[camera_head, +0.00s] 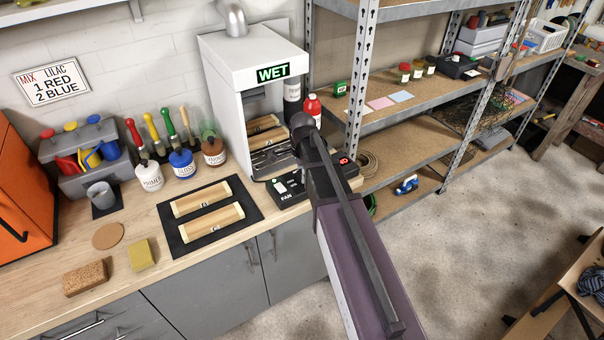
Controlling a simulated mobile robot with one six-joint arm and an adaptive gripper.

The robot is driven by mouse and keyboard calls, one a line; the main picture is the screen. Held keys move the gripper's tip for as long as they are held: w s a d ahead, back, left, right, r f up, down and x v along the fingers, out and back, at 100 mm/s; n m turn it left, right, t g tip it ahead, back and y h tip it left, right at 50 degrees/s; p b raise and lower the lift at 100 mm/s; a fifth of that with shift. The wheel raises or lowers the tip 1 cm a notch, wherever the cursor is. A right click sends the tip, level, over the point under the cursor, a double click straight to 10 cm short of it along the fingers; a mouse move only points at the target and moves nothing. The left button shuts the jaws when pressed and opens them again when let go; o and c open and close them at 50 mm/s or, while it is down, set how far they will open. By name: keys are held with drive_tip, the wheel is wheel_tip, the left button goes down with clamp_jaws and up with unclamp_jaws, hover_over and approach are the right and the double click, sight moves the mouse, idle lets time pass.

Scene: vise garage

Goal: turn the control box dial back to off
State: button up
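The control box (290,194) is a low black box on the counter's right end, in front of the white booth. It carries the label FAN and a small pale round part near its left end, which may be a dial; its setting is too small to read. A red-lit spot (343,158) shows at its right end. My arm crosses in front and hides the middle of the box. The dark end of my arm (302,130) is above and behind the box in the picture. I cannot make out the fingertips or whether they touch anything.
The white booth (222,80) shows a green WET sign and holds wooden pieces. A black mat (188,243) with two wooden pieces lies left of the box. Metal shelving (354,80) rises at the right; open floor lies beyond.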

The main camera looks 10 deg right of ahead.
drive_tip(key=shift+c, duration=1)
drive_tip(key=shift+n, duration=0.4)
drive_tip(key=n, duration=1.1)
drive_tip(key=shift+s, duration=0.1)
drive_tip(key=o, duration=1.2)
drive_tip(key=shift+c, duration=0.2)
